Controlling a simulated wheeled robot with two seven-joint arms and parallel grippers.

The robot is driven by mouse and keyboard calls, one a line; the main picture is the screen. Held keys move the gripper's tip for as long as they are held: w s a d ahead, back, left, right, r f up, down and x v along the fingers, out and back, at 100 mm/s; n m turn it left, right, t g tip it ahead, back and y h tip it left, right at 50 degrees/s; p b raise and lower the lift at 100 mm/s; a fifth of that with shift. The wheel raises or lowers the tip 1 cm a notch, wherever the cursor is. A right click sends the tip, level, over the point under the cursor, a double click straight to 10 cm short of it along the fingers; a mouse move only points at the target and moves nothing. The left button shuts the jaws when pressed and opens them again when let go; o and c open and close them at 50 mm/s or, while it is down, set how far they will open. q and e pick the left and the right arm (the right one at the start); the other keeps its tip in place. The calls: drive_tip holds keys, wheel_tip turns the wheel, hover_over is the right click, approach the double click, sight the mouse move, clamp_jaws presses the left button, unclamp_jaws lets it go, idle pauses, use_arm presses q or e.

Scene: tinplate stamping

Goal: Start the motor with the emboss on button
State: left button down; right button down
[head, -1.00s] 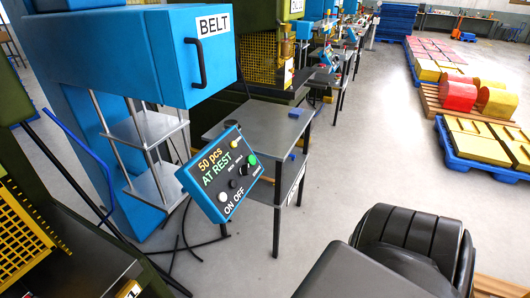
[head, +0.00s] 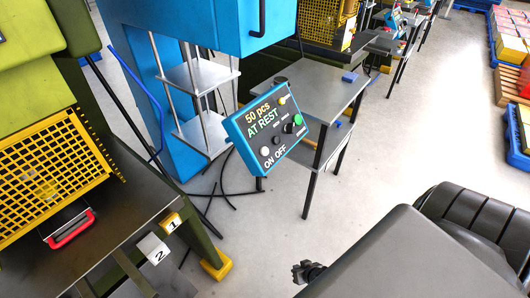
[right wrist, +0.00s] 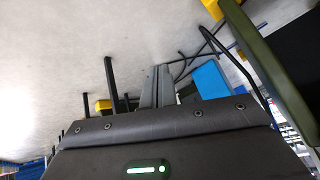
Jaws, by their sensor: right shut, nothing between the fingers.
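A blue-framed control panel (head: 243,124) stands tilted in the middle of the head view. Its dark face reads "50 pcs AT REST" and "ON OFF". The small labels are too small to read, so I cannot tell which is emboss on. My right gripper (head: 307,271) is low in the head view, below and apart from the panel. Its shut, empty fingers show in the right wrist view (right wrist: 155,85). My left gripper is out of view.
A grey table (head: 325,88) stands behind the panel. A press with a yellow mesh guard (head: 50,165) and plates marked 1 and 2 is at the left. Open floor lies right of the panel.

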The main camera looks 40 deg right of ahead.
drive_tip(key=w+d+r+m+t, duration=0.3)
drive_tip(key=w+r, duration=0.4)
drive_tip(key=r, duration=0.3)
drive_tip(key=w+d+r+m+t, duration=0.2)
drive_tip(key=w+r+t, duration=0.1)
drive_tip(key=w+r, duration=0.55)
wheel_tip(320, 180, up, 29)
drive_tip(key=d+m+t, duration=0.1)
drive_tip(key=m+t, duration=0.3)
drive_tip(key=t, duration=0.2)
drive_tip(key=shift+w+d+r, duration=0.15)
drive_tip(key=shift+w+d, duration=0.1)
drive_tip(key=shift+w, duration=0.1)
drive_tip(key=shift+w+b, duration=0.1)
drive_tip(key=shift+b, duration=0.25)
